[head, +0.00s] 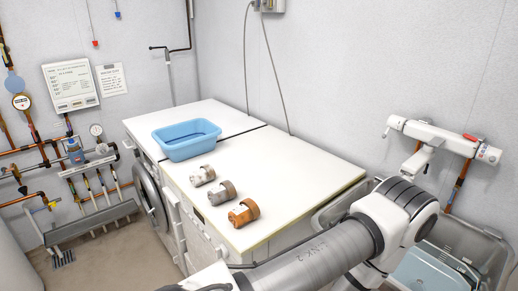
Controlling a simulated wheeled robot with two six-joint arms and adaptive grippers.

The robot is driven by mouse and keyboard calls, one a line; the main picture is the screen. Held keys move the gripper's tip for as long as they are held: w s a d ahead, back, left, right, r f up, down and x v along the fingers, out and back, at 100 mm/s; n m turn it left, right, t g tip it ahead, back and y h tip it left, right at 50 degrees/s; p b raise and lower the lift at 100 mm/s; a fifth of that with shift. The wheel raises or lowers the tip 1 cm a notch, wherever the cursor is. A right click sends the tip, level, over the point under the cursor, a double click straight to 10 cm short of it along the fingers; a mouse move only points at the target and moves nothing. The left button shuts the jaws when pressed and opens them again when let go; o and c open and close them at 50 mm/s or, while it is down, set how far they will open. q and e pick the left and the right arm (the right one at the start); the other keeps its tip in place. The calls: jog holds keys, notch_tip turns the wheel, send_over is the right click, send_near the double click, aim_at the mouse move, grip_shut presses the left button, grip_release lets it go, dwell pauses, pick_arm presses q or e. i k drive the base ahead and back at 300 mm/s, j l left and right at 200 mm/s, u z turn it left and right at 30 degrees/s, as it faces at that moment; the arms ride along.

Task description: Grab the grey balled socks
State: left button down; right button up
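Three small rolled bundles that look like balled socks lie in a slanting row on the white worktop (272,160). The middle bundle (216,194) looks grey with a brownish end. The farthest bundle (198,177) is a paler grey-beige, also with a brownish end. The nearest bundle (238,217) is orange-brown with a darker end. The bundles lie apart from one another. One of my arms crosses the lower right, in front of the worktop, but its gripper is out of frame. My other gripper is not in view.
A blue plastic basin (187,150) stands on the worktop behind the bundles. The worktop's right part is clear. A grey washtub (465,240) sits at the right, under a white wall tap unit (440,137). A front-loading washer (150,190) is below left.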

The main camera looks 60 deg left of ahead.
aim_at(226, 191)
jog(key=u, duration=2.3)
